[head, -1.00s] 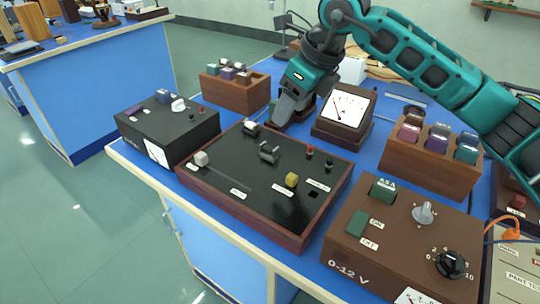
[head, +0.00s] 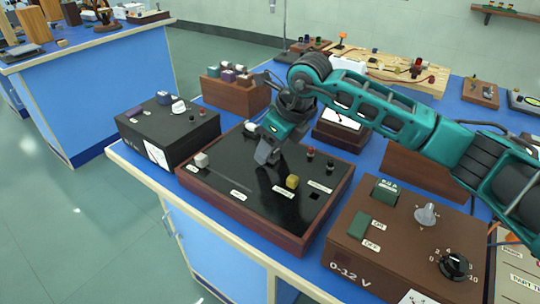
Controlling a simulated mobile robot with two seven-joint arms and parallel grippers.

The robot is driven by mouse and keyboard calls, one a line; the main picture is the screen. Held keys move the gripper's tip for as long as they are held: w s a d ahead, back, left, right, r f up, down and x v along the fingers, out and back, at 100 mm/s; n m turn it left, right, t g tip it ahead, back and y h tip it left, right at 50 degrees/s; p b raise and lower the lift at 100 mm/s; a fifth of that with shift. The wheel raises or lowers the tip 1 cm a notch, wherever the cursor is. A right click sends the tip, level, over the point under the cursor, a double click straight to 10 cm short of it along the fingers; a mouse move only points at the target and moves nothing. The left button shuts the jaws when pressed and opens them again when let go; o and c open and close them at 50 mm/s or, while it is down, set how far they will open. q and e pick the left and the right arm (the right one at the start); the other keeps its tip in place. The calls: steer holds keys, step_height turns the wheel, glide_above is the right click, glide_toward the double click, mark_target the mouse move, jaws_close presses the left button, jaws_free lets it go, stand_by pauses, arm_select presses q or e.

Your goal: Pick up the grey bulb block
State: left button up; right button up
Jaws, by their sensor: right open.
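A black-topped board (head: 235,185) with a wooden frame lies on the blue bench. The grey bulb block is hidden behind my right gripper (head: 266,160), which is over the middle of the board where a grey block showed a second ago. The right gripper points down, its fingertips low over the black surface. It is open, but the space between its fingers is hard to see. I cannot tell whether the grey block is between the fingers. My left gripper is not in view.
On the board are a yellow block (head: 292,181), a whitish block (head: 201,160) and red and black posts. A brown 0-12 V box (head: 345,255) stands to the right, a black box (head: 180,140) to the left. A wooden block rack (head: 236,97) stands behind.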

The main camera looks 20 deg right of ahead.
steer(key=shift+r, duration=0.1)
jaws_close()
stand_by(0.3)
